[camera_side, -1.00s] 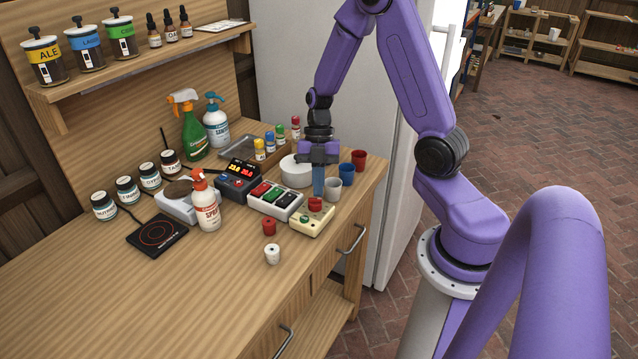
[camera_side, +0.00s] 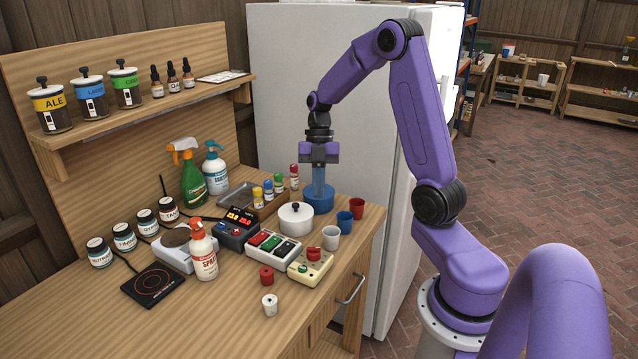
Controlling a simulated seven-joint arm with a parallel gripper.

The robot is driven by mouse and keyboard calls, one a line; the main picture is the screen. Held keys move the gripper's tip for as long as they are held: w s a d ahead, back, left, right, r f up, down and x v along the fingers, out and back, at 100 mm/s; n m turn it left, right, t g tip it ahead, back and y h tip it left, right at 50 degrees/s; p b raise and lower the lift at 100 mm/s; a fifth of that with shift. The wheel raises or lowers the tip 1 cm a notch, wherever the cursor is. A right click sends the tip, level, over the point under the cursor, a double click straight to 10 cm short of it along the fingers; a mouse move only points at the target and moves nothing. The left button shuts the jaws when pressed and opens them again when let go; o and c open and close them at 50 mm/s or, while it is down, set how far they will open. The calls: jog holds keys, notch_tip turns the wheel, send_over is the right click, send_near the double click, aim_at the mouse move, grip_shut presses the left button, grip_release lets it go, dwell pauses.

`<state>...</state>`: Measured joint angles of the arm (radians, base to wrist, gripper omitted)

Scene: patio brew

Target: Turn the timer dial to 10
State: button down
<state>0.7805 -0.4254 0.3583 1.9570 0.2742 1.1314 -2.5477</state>
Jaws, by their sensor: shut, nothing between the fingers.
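The number the dial points to is too small to read. My gripper (camera_side: 319,190) is shut and empty, pointing down. It is above and behind the cream box, apart from the dial. Its fingers overlap a round blue container (camera_side: 318,203) in the picture; I cannot tell whether they touch it.
A white lidded pot (camera_side: 296,219) and a switch box (camera_side: 272,248) with coloured rockers are left of the timer. White (camera_side: 331,238), blue (camera_side: 344,222) and red (camera_side: 357,208) cups stand right of it. A red knob-like piece (camera_side: 266,275) and a white one (camera_side: 270,304) sit in front.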

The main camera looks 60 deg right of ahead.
jog(key=c, duration=0.9)
grip_release()
jog(key=shift+r+m, duration=0.3)
jog(key=shift+r, duration=0.1)
jog(key=shift+o, duration=0.8)
jog(key=shift+w+r+m, duration=0.15)
jog(key=shift+m, duration=0.35)
notch_tip(320, 180, up, 5)
jog(key=m+t+h, duration=0.2)
jog(key=m+h, duration=0.2)
jog(key=m, duration=2.9)
send_over(313, 248)
notch_tip(313, 248, down, 17)
jog(key=shift+d+r, duration=0.1)
jog(key=shift+r, duration=0.05)
